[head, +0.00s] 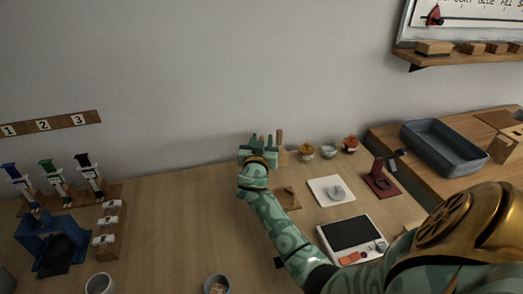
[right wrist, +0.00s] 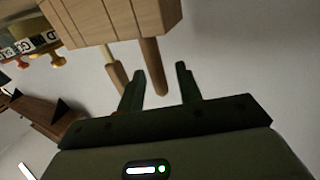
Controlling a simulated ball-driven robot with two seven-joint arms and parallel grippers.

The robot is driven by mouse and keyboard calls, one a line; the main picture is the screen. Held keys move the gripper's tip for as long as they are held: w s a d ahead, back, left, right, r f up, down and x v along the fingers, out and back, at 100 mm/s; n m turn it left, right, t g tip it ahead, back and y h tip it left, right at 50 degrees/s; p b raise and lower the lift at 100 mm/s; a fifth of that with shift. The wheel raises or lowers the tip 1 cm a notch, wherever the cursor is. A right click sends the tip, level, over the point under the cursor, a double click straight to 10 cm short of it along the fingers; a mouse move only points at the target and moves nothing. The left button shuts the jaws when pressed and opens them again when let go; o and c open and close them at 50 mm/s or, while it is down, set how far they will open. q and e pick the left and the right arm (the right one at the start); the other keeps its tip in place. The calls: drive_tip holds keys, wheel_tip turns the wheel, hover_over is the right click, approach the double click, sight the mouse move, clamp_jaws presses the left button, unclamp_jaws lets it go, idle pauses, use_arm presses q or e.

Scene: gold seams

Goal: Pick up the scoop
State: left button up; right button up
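No scoop can be clearly made out. In the right wrist view a wooden block (right wrist: 110,18) has two wooden handles sticking out, a thicker one (right wrist: 154,68) and a thinner one (right wrist: 115,72). What they belong to is hidden inside the block. My right gripper (right wrist: 158,80) is open and empty, its fingers apart and pointing toward the handles; contact cannot be told. In the head view my right gripper (head: 262,140) is at the back of the table, just left of an upright wooden handle (head: 279,137), and hides much of the block. My left gripper is out of view.
A white pad (head: 331,190), a dark red stand (head: 381,180) and a device with a dark screen (head: 351,233) lie to the right. The table's middle left is clear.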

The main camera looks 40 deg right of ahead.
drive_tip(key=shift+w+d, duration=0.15)
drive_tip(key=shift+r, duration=0.1)
drive_tip(key=shift+c, duration=0.3)
clamp_jaws()
